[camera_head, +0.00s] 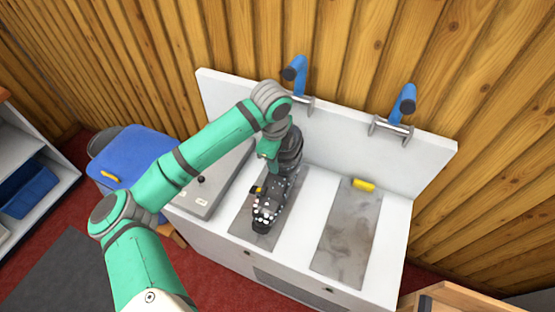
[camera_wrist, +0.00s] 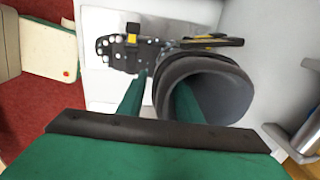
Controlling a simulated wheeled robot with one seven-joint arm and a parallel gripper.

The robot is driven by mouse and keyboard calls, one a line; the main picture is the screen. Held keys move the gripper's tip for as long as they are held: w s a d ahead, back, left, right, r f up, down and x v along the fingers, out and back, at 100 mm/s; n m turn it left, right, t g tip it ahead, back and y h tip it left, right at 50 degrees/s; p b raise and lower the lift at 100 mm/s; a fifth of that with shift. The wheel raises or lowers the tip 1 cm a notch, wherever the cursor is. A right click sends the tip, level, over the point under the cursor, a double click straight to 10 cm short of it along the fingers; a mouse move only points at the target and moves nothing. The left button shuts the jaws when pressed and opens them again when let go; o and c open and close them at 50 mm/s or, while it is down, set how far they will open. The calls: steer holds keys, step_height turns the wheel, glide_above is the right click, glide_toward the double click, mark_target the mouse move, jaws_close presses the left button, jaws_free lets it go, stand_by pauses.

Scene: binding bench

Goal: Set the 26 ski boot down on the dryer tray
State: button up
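The black ski boot (camera_head: 265,215) with pale dots and a yellow buckle patch is over the left grey plate of the white bench, toe toward the front. In the wrist view its ribbed cuff (camera_wrist: 235,90) opens toward me. My gripper (camera_head: 275,152) is at the cuff. In the wrist view my gripper (camera_wrist: 160,85) straddles the cuff wall, one green finger inside and one outside, and looks shut on it. The sole is hidden, so I cannot tell whether the boot touches the plate. No size mark is readable. I cannot tell which surface is the dryer tray.
The right grey plate (camera_head: 345,235) is bare except for a yellow piece (camera_head: 363,185). Two blue-handled clamps (camera_head: 295,75) (camera_head: 405,105) stand on the white backboard. A flat grey panel (camera_head: 207,192) with a dark knob lies left of the boot. A blue surface (camera_head: 135,155) is farther left.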

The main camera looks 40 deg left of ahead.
step_height(320, 180, up, 12)
steer(key=s, duration=0.1)
steer(key=shift+s+d+f, duration=0.15)
steer(key=shift+d, duration=0.1)
